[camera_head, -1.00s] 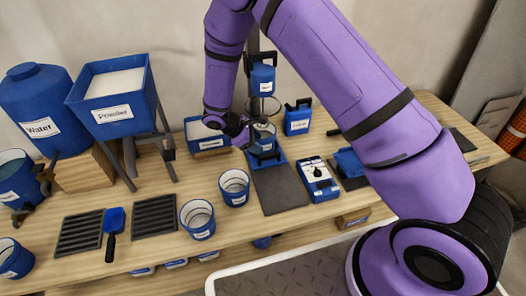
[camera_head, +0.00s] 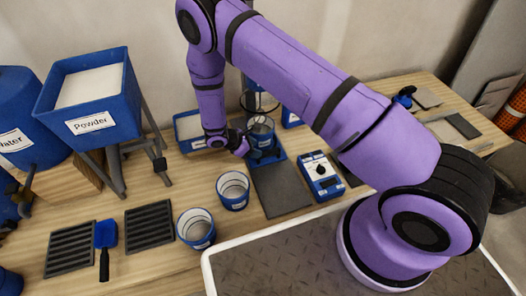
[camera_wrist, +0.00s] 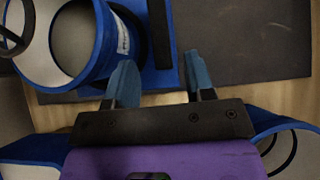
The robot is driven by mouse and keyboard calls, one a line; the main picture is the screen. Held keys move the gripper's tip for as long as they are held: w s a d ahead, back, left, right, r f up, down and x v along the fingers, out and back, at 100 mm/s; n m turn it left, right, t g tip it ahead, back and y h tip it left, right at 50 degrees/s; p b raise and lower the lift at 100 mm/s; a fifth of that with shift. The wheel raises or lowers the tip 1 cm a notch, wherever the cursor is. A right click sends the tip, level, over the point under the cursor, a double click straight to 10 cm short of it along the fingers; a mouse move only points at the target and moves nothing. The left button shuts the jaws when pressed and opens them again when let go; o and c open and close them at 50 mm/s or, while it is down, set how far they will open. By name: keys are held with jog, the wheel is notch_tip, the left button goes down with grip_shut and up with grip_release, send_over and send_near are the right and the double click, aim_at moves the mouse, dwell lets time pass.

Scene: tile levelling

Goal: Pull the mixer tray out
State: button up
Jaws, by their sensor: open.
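The mixer (camera_head: 250,100) stands at the back of the bench, its upper part mostly hidden behind my arm. At its foot is the blue mixer tray (camera_head: 277,154), with a blue and white cup (camera_head: 261,131) on it. In the wrist view the cup (camera_wrist: 100,62) is at the upper left, on the blue tray (camera_wrist: 158,76). A black bar (camera_wrist: 159,35) stands on the tray, beyond my fingertips. My gripper (camera_head: 238,145) is at the left side of the cup and tray.
A dark flat plate (camera_head: 280,189) lies in front of the mixer. A blue scale (camera_head: 321,176) is right of it, and blue cups (camera_head: 233,190) are left of it. The powder hopper (camera_head: 92,121) stands further left.

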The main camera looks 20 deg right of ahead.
aim_at(265, 152)
jog(key=shift+x, duration=2.7)
jog(key=shift+c, duration=0.2)
grip_shut()
